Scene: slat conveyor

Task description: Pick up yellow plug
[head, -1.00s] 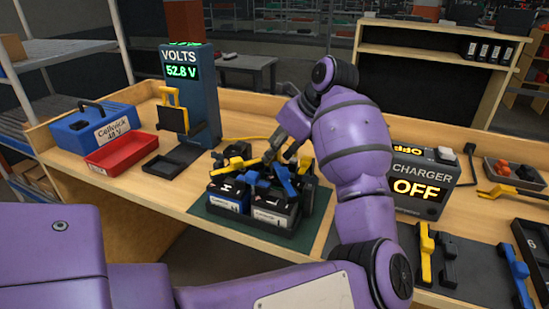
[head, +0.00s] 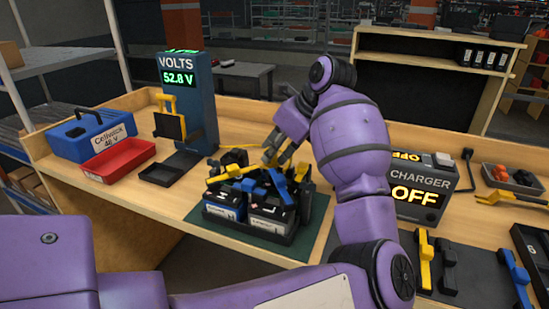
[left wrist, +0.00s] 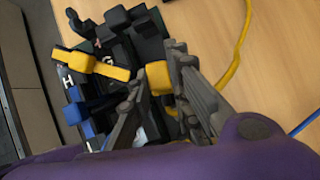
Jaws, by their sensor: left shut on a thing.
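The yellow plug (left wrist: 158,77) shows in the left wrist view as a small yellow block between my left gripper's (left wrist: 150,72) two dark fingers. The fingers are closed on its sides. In the head view the left gripper (head: 271,155) is low over the far side of the battery tray (head: 262,233), and the plug is hard to make out among the fingers. A yellow cable (left wrist: 238,55) curves across the wood near the gripper. Whether it joins the plug is hidden by the fingers. My right gripper is in neither view.
Two batteries with blue, black and yellow connectors crowd around the gripper. A yellow connector bar (left wrist: 88,64) lies close beside it. The voltmeter stand (head: 200,110) and red tray (head: 118,158) are to the left, the charger (head: 418,190) to the right.

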